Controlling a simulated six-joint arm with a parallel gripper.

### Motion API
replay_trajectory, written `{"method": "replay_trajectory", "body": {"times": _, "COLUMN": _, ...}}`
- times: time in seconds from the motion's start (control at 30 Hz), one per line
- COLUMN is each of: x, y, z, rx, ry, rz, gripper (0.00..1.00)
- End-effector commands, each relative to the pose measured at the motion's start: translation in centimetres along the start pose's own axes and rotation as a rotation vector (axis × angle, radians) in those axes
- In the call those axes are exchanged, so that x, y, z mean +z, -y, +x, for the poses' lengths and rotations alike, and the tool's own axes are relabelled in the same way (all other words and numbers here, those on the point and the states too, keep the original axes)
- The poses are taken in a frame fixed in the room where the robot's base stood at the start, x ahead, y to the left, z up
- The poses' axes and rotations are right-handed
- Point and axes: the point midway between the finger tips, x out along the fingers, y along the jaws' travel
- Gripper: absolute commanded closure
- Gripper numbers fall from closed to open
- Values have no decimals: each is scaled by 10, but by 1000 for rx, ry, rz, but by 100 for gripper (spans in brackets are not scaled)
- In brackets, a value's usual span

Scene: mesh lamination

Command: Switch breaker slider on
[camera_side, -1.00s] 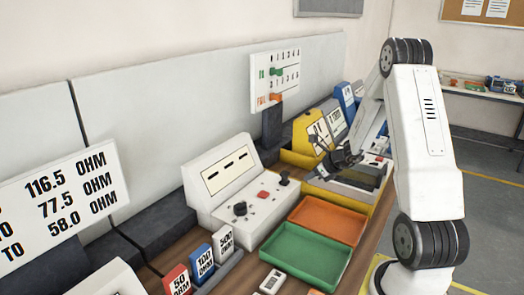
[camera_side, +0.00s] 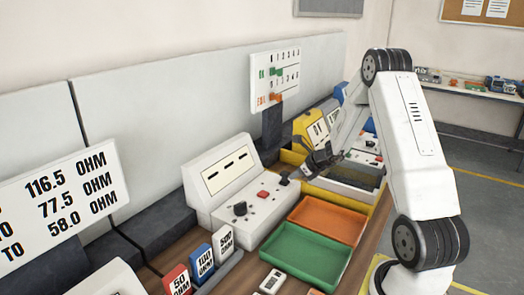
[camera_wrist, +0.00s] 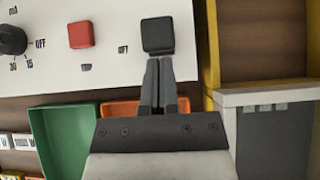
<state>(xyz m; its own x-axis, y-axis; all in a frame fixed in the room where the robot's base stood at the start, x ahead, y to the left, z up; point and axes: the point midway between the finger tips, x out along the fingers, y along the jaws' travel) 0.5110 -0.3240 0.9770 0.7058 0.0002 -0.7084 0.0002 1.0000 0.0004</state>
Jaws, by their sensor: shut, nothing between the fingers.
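The breaker slider is a dark square block (camera_wrist: 157,34) at the right end of the white sloped panel in the wrist view. A small OFF label sits to its left. In the side view the slider (camera_side: 283,178) shows near the panel's right edge. My gripper (camera_wrist: 158,66) is shut and empty, its two dark fingers side by side. The fingertips are at the slider's near edge in the wrist view; I cannot tell whether they touch it. In the side view my gripper (camera_side: 307,171) is just right of the slider.
The panel (camera_side: 219,203) also has a red button (camera_wrist: 81,34) and a black knob (camera_wrist: 12,40). An orange tray (camera_side: 330,218) and a green tray (camera_side: 300,252) lie in front of it. Yellow-edged stations (camera_side: 368,208) stand close to the right.

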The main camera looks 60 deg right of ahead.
Motion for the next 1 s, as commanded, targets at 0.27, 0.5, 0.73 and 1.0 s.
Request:
{"method": "replay_trajectory", "body": {"times": 0.27, "x": 19, "y": 0, "z": 20, "rx": 2, "ry": 2, "rz": -3, "gripper": 100}}
{"method": "replay_trajectory", "body": {"times": 0.5, "x": 39, "y": 0, "z": 38, "rx": 1, "ry": 3, "rz": -1, "gripper": 100}}
{"method": "replay_trajectory", "body": {"times": 0.73, "x": 41, "y": 0, "z": 40, "rx": 1, "ry": 4, "rz": -2, "gripper": 100}}
{"method": "replay_trajectory", "body": {"times": 1.0, "x": 42, "y": -1, "z": 40, "rx": 1, "ry": 6, "rz": -2, "gripper": 100}}
